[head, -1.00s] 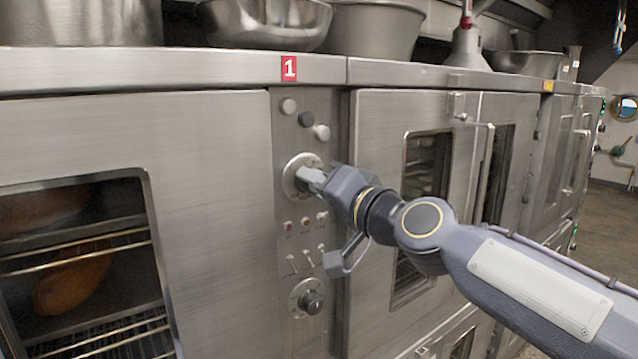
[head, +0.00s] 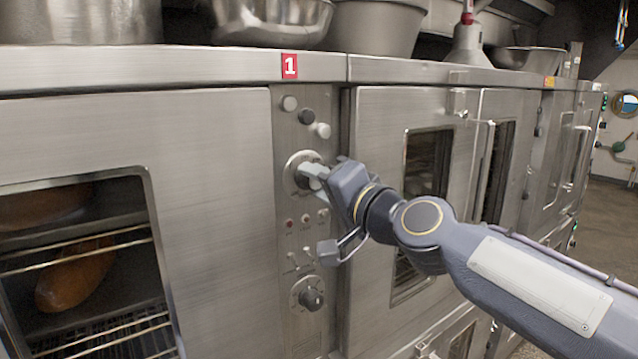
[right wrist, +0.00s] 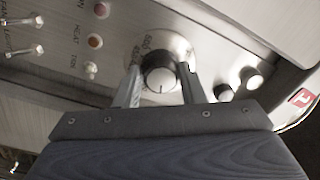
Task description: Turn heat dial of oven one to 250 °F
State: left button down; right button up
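Oven one is the steel oven with the red "1" tag (head: 289,66) in the head view. Its heat dial (right wrist: 160,76) is a round knob on a silver plate with numbers, 450 and 500 among them. A dark pointer line on the knob points toward the bottom of the right wrist view. My right gripper (right wrist: 160,80) has one finger on each side of the knob, seemingly touching it. In the head view the right gripper (head: 312,176) covers much of the dial, whose plate (head: 292,165) shows behind it. The exact setting is unreadable. My left gripper is out of view.
Buttons (head: 306,116) sit above the dial; small lamps, switches and a second dial (head: 311,298) sit below. An oven window with bread (head: 75,277) is at left. Another oven door with a handle (head: 484,175) is at right. Bowls stand on top.

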jog(key=o, duration=0.4)
jog(key=b+v, duration=0.1)
jog(key=v, duration=0.7)
jog(key=shift+f, duration=0.1)
